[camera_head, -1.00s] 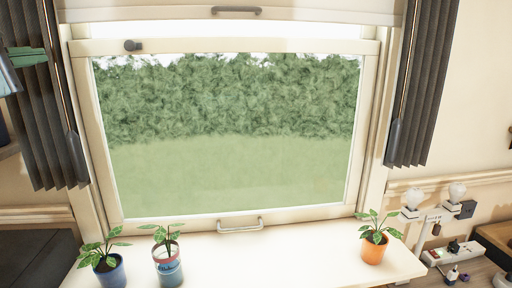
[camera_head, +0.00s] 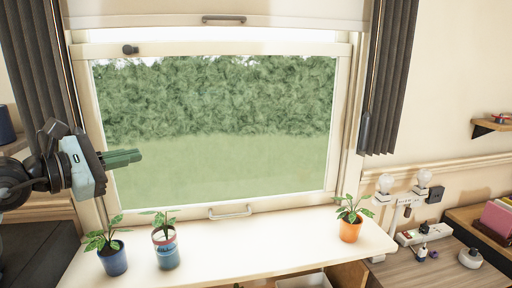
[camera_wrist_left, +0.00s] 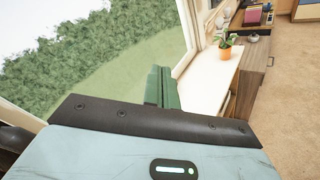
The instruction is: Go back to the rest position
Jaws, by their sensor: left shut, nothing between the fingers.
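My left gripper (camera_head: 124,158) comes in from the left in the head view. Its green fingers are shut and empty, pointing right in front of the lower left of the window. In the left wrist view the green fingers (camera_wrist_left: 163,88) lie together with nothing between them, the window glass behind them. The sash window (camera_head: 215,130) has a handle (camera_head: 230,212) on its bottom rail and another handle (camera_head: 223,19) at the top. My gripper holds neither handle. My right gripper does not show in any view.
A blue pot (camera_head: 113,260), a painted can with a plant (camera_head: 166,250) and an orange pot (camera_head: 350,229) stand on the white sill (camera_head: 250,245). A desk (camera_head: 445,262) with a power strip (camera_head: 424,234) is at the right. Dark curtains (camera_head: 389,80) hang beside the window.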

